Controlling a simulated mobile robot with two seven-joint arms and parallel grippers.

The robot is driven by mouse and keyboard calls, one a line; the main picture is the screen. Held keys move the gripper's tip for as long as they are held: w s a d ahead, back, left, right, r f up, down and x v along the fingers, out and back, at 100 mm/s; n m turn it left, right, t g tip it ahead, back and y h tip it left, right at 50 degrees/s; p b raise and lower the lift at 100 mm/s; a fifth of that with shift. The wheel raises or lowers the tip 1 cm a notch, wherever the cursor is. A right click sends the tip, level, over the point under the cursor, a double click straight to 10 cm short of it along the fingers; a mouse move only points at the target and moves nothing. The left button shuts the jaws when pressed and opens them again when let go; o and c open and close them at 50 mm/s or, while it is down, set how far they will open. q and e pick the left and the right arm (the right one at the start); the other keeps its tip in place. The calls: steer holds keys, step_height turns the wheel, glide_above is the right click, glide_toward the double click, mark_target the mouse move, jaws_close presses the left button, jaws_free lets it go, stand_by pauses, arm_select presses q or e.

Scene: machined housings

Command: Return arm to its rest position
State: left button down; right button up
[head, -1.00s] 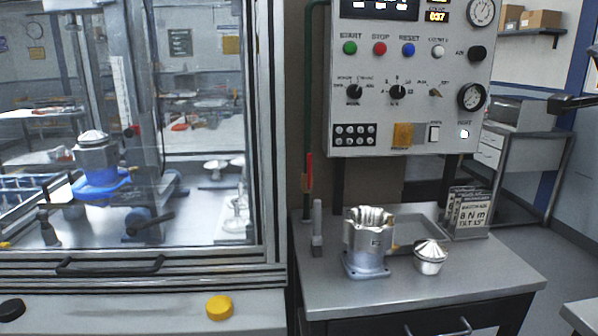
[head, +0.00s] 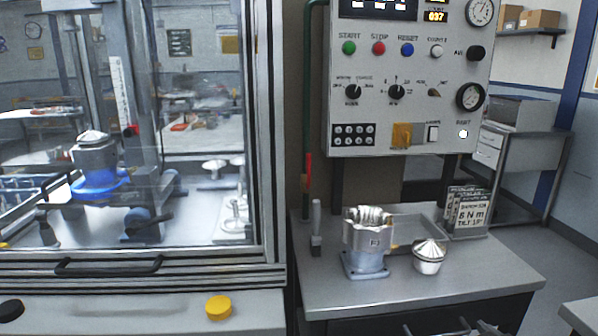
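Neither of my grippers shows clearly in the head view. A machined housing (head: 367,243) with an open, ridged top stands upright on the grey bench (head: 440,292). A silver part with a cone-shaped top (head: 429,257) stands to its right, apart from it. Behind the glass at left, another housing (head: 94,155) with a cone-shaped top sits on a blue fixture (head: 100,185). Small metallic shapes show at the bottom edge below the bench; I cannot tell what they are.
A control panel (head: 405,112) with buttons and dials hangs above the bench. A shallow grey tray (head: 413,228) and a sign stand (head: 470,213) are at the bench's back. The machine's door has a dark handle (head: 110,267). The bench's front right is clear.

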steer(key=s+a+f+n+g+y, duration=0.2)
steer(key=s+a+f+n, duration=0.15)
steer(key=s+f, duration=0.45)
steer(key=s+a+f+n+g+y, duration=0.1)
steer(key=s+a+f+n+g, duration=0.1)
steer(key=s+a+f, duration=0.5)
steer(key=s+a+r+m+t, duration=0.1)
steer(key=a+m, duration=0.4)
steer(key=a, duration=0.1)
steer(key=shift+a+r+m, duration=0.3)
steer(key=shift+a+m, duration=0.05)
